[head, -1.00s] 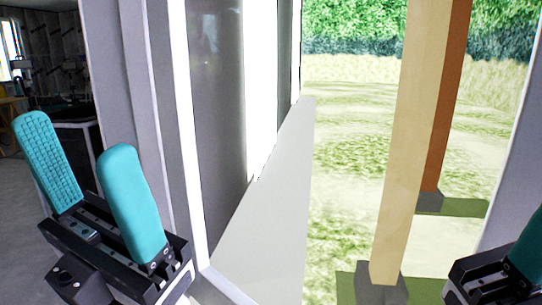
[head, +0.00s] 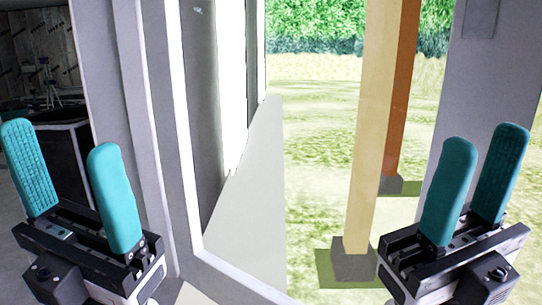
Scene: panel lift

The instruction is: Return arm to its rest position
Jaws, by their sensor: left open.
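My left gripper (head: 60,135) is at the lower left of the head view. Its two teal fingers point up and stand well apart, with nothing between them. My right gripper (head: 487,135) is at the lower right. Its two teal fingers also point up with a gap between them, and I see nothing held there. The two grippers are far apart, on either side of an opening to the outdoors. Most of both arms is hidden below the picture.
A grey frame post (head: 182,130) stands behind and right of my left gripper. A grey wall (head: 485,85) rises behind my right gripper. Beyond the opening, a pale wooden post (head: 370,130) stands on a dark footing (head: 352,260) on grass. A dark cabinet (head: 60,165) stands far left.

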